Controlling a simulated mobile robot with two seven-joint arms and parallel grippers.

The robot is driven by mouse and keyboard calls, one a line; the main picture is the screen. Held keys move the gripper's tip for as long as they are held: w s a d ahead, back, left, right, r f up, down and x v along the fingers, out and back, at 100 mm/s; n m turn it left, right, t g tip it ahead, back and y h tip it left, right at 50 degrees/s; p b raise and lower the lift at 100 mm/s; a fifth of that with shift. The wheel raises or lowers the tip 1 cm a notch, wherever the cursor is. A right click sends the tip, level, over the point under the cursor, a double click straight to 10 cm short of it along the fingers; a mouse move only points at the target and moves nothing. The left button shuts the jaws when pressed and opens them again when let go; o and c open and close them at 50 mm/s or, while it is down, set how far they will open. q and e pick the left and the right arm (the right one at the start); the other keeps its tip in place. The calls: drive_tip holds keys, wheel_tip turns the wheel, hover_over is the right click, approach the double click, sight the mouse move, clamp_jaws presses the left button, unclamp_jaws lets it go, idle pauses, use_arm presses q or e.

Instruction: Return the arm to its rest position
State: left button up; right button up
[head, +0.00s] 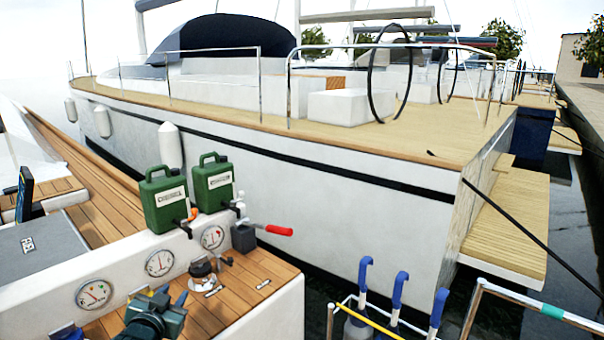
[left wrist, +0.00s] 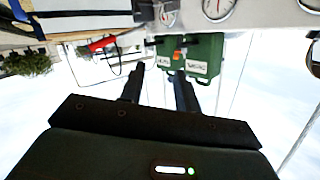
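My left gripper (head: 170,297) shows at the bottom left of the head view, above the wooden cockpit top. In the left wrist view its two dark fingers (left wrist: 158,76) stand apart with nothing held between them. That view looks upside down, with two green jugs beyond the fingertips. My right gripper is in neither view.
Two green jugs (head: 165,198) (head: 213,183) stand on the white ledge, which carries several round gauges (head: 160,263). A red-handled lever (head: 268,230) is right of them. A metal fitting (head: 204,273) sits on the wood. Blue-handled tools (head: 398,290) stand at the lower right.

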use_arm(q)
drive_tip(key=s+d+f+g+h, duration=0.1)
drive_tip(key=s+d+f, duration=0.3)
drive_tip(key=s+f, duration=0.25)
drive_tip(key=s+d+f+g+h, duration=0.1)
drive_tip(key=s+d+f+g, duration=0.1)
drive_tip(key=s+d+f, duration=0.45)
drive_tip(key=s+d+f+g, duration=0.1)
drive_tip(key=s+d, duration=0.1)
drive_tip(key=s, duration=0.7)
drive_tip(key=s+d+g+h, duration=0.1)
drive_tip(key=s+d, duration=0.1)
drive_tip(key=s, duration=0.8)
drive_tip(key=shift+s+d+f+n, duration=0.15)
drive_tip(key=shift+d+f+n, duration=0.1)
drive_tip(key=shift+f+n, duration=0.1)
